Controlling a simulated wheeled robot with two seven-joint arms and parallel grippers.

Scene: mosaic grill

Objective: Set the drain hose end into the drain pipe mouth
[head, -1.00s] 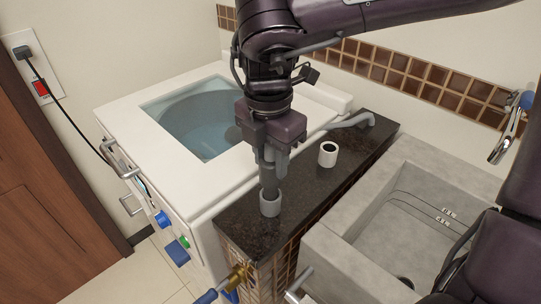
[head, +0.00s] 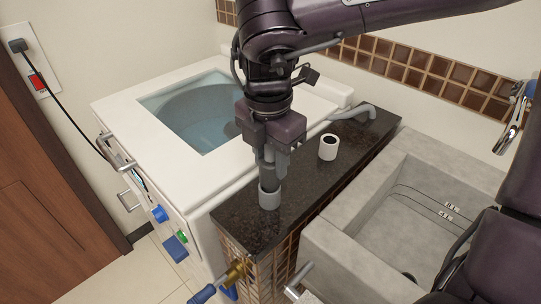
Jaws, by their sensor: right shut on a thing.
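My right gripper (head: 268,170) points down over the dark counter and is shut on the grey drain hose end (head: 268,181). The grey hose (head: 350,114) runs along the back of the counter and passes behind the gripper. Directly below the fingers stands a light grey pipe mouth (head: 269,200). The lower tip of the hose end is at or inside its rim; how deep it sits is hidden. A second short white pipe (head: 328,147) with a dark open mouth stands to the right and is empty. My left gripper is not in view.
A white washing machine (head: 128,104) with a glass lid stands left of the dark counter (head: 310,180). A grey stone sink (head: 345,208) lies to the right. A brass tap (head: 235,272) sticks out at the counter's front. A chrome fitting (head: 516,122) is on the right wall.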

